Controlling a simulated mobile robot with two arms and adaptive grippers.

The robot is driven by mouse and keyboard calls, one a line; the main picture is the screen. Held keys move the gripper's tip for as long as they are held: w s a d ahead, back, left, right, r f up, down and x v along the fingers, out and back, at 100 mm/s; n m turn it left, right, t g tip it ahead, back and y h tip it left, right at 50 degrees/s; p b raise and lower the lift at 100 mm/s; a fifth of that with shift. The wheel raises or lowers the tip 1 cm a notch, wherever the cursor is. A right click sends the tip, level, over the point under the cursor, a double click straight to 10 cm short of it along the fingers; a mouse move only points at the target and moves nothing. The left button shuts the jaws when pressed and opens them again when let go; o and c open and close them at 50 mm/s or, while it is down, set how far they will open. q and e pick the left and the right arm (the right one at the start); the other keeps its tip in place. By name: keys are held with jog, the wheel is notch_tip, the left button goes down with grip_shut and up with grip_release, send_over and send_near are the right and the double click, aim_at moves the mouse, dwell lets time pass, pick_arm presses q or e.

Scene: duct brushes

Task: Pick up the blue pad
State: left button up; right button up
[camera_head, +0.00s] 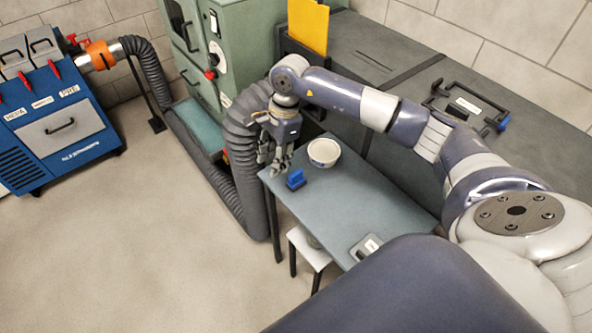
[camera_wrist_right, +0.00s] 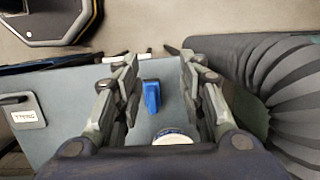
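The blue pad (camera_head: 296,179) lies on the grey-green table (camera_head: 372,197) near its left end in the head view. It looks like a small block with a raised part. My right gripper (camera_head: 276,164) is above the table's left end, just up and left of the pad in the head view. In the right wrist view the pad (camera_wrist_right: 151,96) shows between the two spread fingers (camera_wrist_right: 158,92), farther off and touching neither. The right gripper is open and empty. My left gripper is not in view.
A white bowl (camera_head: 324,153) stands close behind the pad. A ribbed grey duct (camera_head: 245,160) runs beside the table's left end. A small tray-like item (camera_head: 367,246) lies at the table's near end, and a white stool (camera_head: 309,248) stands below.

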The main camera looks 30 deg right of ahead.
jog(key=d, duration=0.2)
jog(key=d+h, duration=0.1)
jog(key=d, duration=0.1)
jog(key=d+h, duration=0.1)
jog(key=d, duration=0.1)
jog(key=shift+s+d+r+g, duration=0.2)
jog(key=shift+r+g, duration=0.1)
jog(key=shift+r, duration=0.1)
jog(key=b, duration=0.3)
send_over(296, 172)
jog(key=f, duration=0.5)
jog(key=shift+w, duration=0.2)
jog(key=f+b, duration=0.1)
jog(key=f, duration=0.2)
jog(key=f+b, duration=0.1)
jog(key=shift+s+a+f+b, duration=0.1)
jog(key=shift+s+f+b, duration=0.15)
jog(key=shift+s+b, duration=0.1)
jog(key=shift+w+f, duration=0.15)
jog(key=shift+f, duration=0.35)
jog(key=shift+r, duration=0.1)
grip_shut()
